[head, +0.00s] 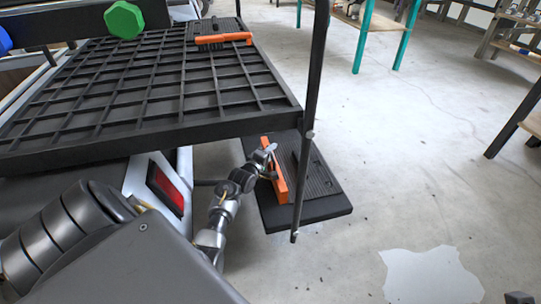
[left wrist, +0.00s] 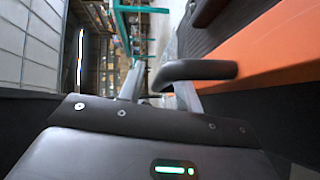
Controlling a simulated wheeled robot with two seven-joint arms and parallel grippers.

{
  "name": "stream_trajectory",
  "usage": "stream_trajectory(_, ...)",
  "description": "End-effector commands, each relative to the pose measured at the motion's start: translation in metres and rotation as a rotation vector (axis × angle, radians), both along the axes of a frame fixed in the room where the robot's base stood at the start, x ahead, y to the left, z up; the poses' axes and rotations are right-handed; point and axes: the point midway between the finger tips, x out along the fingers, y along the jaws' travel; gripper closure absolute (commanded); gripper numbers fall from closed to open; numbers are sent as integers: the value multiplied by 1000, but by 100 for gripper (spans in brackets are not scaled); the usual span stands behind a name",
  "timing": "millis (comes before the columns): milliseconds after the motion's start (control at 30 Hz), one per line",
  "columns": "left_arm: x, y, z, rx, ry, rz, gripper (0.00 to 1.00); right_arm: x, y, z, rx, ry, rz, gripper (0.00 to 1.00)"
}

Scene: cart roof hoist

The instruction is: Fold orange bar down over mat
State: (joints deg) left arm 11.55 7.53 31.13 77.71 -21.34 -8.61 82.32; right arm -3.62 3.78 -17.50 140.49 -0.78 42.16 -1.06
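A ribbed black mat (head: 316,172) lies on a dark platform low beside the cart. An orange bar (head: 279,184) stands raised along the mat's left side and slants in the picture. My left gripper (head: 268,161) is at the bar's upper part, on its left side. In the left wrist view the orange bar (left wrist: 265,52) fills the upper right, and a dark finger (left wrist: 195,70) is close to it. I cannot tell whether they touch or how far apart the fingers are. My right gripper is not in view.
A black grid deck (head: 150,90) spans the upper left above my left arm. A second orange bar (head: 222,39) lies on it at the far end, near a green knob (head: 124,20). A thin dark post (head: 312,110) stands in front of the mat. Open floor is to the right.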

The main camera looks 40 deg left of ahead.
Motion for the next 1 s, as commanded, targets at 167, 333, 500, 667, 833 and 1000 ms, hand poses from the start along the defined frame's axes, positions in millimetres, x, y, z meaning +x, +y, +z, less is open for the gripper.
stream_trajectory(167, 1, 0, 0, 0, 1, 0, 66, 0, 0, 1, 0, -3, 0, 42)
stream_trajectory(333, 1, 0, 0, 0, 1, 0, 72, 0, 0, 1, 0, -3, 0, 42)
stream_trajectory(500, 1, 0, 0, 0, 1, 0, 95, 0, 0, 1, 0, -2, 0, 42)
stream_trajectory(667, 1, 0, 0, 0, 1, 0, 100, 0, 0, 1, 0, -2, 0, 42)
stream_trajectory(833, 1, 0, 0, 0, 1, 0, 100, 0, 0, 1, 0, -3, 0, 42)
stream_trajectory(1000, 3, -1, 4, 13, 23, 1, 100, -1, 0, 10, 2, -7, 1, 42)
